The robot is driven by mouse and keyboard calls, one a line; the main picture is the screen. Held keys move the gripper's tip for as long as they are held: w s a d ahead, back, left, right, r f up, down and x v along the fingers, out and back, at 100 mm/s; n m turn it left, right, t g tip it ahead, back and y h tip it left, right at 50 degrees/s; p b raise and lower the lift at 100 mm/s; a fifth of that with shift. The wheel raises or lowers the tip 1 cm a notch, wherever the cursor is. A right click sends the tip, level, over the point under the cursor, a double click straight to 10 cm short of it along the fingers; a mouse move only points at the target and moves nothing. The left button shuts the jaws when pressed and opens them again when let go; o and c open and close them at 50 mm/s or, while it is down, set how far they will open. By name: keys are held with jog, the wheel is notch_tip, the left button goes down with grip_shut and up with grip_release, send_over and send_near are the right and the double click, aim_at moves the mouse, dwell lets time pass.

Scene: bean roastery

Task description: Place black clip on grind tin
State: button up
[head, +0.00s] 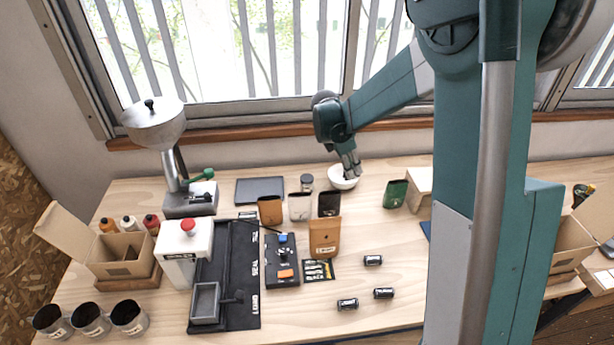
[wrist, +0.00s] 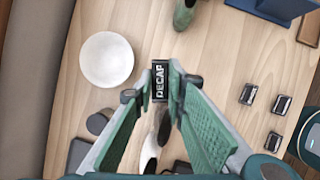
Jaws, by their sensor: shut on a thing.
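My gripper (head: 350,166) is beside the white bowl at the back of the table. In the wrist view, my gripper (wrist: 161,90) is shut on a small black clip (wrist: 160,78) with a white label that reads DECAF. The clip sits between the fingertips; in the head view it is too small to make out. Three similar dark tins or clips (head: 373,260) lie on the table, also in the wrist view (wrist: 248,95). Several open dark tins (head: 129,317) stand at the front left with labels I cannot read, so I cannot tell which is the grind tin.
A white bowl (head: 343,183) is close to my gripper, also in the wrist view (wrist: 106,59). Coloured pouches (head: 325,240), a black mat (head: 243,270), a white machine (head: 185,250) and a grinder (head: 188,190) crowd the left and middle. Bare wood lies around the three small dark things.

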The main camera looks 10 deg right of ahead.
jog(key=w+a+r+n+p, duration=0.1)
jog(key=w+a+p, duration=0.1)
jog(key=w+a, duration=0.9)
jog(key=a, duration=0.4)
jog(key=shift+w+p, duration=0.3)
jog(key=shift+w, duration=0.05)
send_near(310, 177)
jog(key=shift+w+d+f+t, duration=0.15)
jog(key=shift+d, duration=0.35)
jog(key=shift+w+d+f+t, duration=0.1)
jog(key=shift+d+f+t, duration=0.05)
jog(key=shift+d, duration=0.3)
jog(key=shift+f+p, duration=0.3)
jog(key=shift+f, duration=1.6)
jog(key=shift+f, duration=0.15)
jog(key=o, duration=0.7)
jog(key=shift+c, duration=0.2)
